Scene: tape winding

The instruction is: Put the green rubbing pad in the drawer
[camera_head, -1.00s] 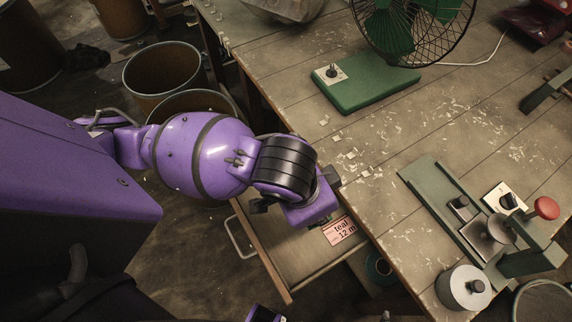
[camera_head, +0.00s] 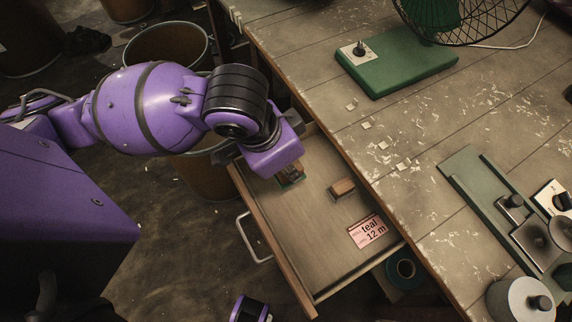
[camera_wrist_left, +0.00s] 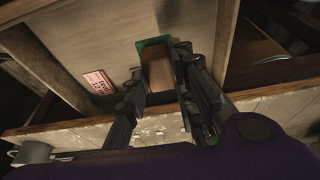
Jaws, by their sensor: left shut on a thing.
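The green rubbing pad (camera_head: 291,178) has a wooden block handle on a thin green base. My left gripper (camera_head: 284,168) is over the back left part of the open drawer (camera_head: 309,228), pointing down. In the left wrist view the pad (camera_wrist_left: 158,72) sits between the two fingers (camera_wrist_left: 163,92), which are shut on its wooden block. The pad is over or on the drawer floor; I cannot tell whether it touches. My gripper hides part of the pad in the head view. My right gripper is not in view.
Inside the drawer are a small wooden block (camera_head: 342,188) and a pink label (camera_head: 368,231) reading "teal 12 m". The worktable (camera_head: 400,190) borders the drawer on the right. A fan with a green base (camera_head: 395,68) and a green tool (camera_head: 495,205) stand on it. A bin (camera_head: 166,48) stands behind.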

